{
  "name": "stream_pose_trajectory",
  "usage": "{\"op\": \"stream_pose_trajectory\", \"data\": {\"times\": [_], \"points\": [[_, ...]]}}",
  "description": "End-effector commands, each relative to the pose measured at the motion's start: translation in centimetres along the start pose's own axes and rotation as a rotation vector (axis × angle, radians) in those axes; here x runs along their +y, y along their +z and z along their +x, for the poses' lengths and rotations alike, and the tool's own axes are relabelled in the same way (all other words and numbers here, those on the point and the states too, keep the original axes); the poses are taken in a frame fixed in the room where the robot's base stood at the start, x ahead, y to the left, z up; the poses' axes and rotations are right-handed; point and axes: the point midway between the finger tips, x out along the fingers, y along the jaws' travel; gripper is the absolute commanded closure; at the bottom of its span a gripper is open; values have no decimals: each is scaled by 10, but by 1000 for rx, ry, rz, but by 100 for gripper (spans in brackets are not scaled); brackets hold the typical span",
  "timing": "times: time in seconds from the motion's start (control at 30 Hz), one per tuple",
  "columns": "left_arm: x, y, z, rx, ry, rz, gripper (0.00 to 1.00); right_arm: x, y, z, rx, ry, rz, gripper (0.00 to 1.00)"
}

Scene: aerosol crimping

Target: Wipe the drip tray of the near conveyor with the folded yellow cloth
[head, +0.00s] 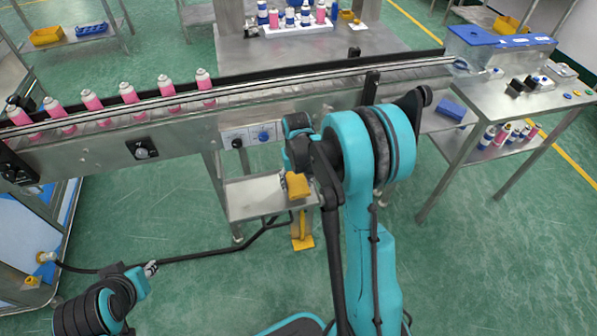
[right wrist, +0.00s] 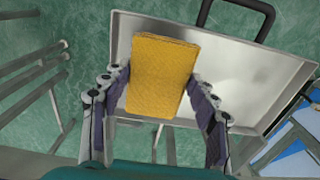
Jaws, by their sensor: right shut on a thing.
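The folded yellow cloth (head: 298,186) is held in my right gripper (head: 290,178), at the right end of the drip tray (head: 262,199) under the near conveyor (head: 185,128). In the right wrist view the cloth (right wrist: 162,72) sits between the two fingers of my right gripper (right wrist: 157,82), which are shut on it. The grey metal drip tray (right wrist: 245,72) lies behind the cloth there; I cannot tell whether they touch. My left gripper (head: 150,268) is low at the left, away from the tray; its fingers are too small to read.
Several pink cans (head: 130,93) stand on the conveyor above the tray. A yellow stand (head: 303,240) is beside the tray. A metal side table (head: 500,105) stands at the right.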

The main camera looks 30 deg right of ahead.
Motion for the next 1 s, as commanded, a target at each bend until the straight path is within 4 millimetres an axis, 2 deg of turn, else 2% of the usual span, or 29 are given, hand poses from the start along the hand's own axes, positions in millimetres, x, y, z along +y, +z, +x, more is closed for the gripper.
{"op": "stream_pose_trajectory", "data": {"times": [0.03,0.4,1.0], "points": [[0,-4,-5,0,0,0,70,0,0,-8,0,0,0,68],[0,-16,-22,0,0,0,70,-3,-4,-38,0,0,-2,68],[0,-16,-22,0,0,0,70,-3,-4,-40,0,0,-2,68]]}}
